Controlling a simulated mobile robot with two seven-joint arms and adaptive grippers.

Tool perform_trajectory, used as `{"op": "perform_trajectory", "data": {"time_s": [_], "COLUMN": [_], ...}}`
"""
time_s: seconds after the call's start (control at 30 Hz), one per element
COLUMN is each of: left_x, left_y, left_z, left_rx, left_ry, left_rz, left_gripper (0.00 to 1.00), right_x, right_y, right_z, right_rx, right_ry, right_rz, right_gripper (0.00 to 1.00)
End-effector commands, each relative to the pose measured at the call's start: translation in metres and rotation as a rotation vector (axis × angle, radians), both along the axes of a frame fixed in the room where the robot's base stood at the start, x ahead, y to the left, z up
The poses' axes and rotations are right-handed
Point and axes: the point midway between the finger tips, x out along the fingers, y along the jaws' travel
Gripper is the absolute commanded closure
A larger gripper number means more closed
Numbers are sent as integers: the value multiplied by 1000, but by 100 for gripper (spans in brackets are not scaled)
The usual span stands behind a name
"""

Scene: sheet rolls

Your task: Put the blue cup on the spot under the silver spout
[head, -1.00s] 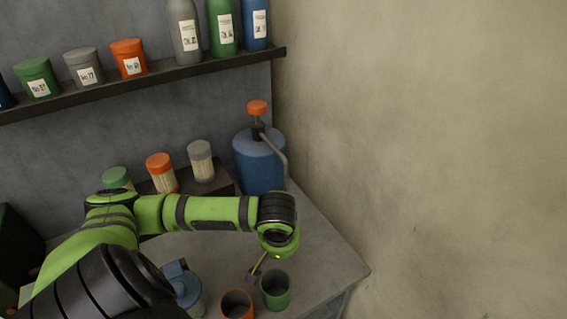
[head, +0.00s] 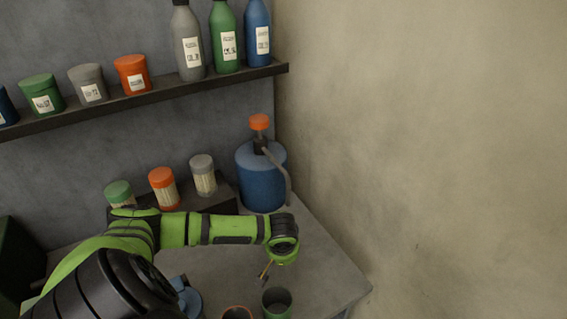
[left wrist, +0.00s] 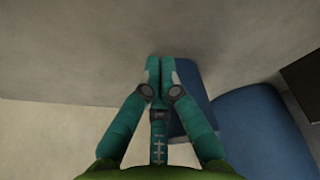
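A blue tank (head: 262,185) with an orange pump top and a grey curved spout (head: 276,168) stands at the back right of the table. The spot under the spout cannot be made out. A light blue object (head: 187,298) is half hidden behind my arm.
A green cup (head: 277,303) and an orange-rimmed cup (head: 237,313) stand near the front. Lidded jars, one with an orange lid (head: 163,190), stand on a dark riser behind my arm. A shelf (head: 190,83) holds bottles and tubs. A bare wall (head: 430,160) bounds the right.

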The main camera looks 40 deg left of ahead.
Motion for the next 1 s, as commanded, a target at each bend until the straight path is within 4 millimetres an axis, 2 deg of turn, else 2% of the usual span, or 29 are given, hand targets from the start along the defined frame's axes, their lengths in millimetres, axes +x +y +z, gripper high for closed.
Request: {"op": "perform_trajectory", "data": {"time_s": [0.1,0.53,0.8,1.0], "left_x": [6,10,47,63], "left_y": [5,8,38,53], "left_z": [1,0,-1,-1], "left_rx": [1,1,-1,-1], "left_ry": [-1,-1,-3,-1], "left_rz": [0,0,5,1], "left_gripper": [100,100,100,100], "right_x": [-1,-17,-17,-15], "right_y": [2,-6,-7,-7], "right_z": [2,1,-3,-6], "right_rx": [2,-9,-11,-10], "right_ry": [3,30,29,26], "right_rz": [0,4,5,5], "right_gripper": [60,60,60,60]}}
